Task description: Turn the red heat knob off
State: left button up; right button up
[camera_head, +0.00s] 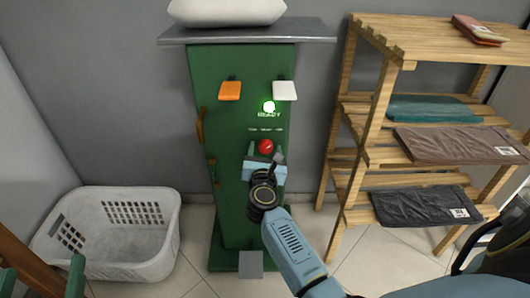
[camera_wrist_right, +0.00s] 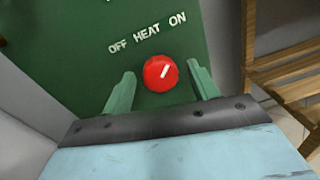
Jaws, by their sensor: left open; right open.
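The red heat knob (camera_head: 265,146) is on the front of a green machine (camera_head: 235,215). In the right wrist view the knob (camera_wrist_right: 160,73) sits below the words OFF HEAT ON. Its white pointer tilts up and right, toward the ON side. My right gripper (camera_head: 265,150) is open in front of the panel. In the right wrist view its fingers (camera_wrist_right: 161,70) stand on either side of the knob, with visible gaps; I cannot tell how deep they reach. My left gripper (camera_head: 42,272) is open and empty at the lower left, away from the machine; only its fingertips show.
An orange lever (camera_head: 230,90) and a white lever (camera_head: 285,90) sit above the knob, with a lit lamp (camera_head: 269,106) between them. A white laundry basket (camera_head: 150,258) stands left. A wooden shelf (camera_head: 372,120) with folded clothes stands close on the right.

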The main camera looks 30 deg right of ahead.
jog(key=shift+w+d, duration=0.1)
jog(key=shift+w, duration=0.05)
jog(key=c, duration=1)
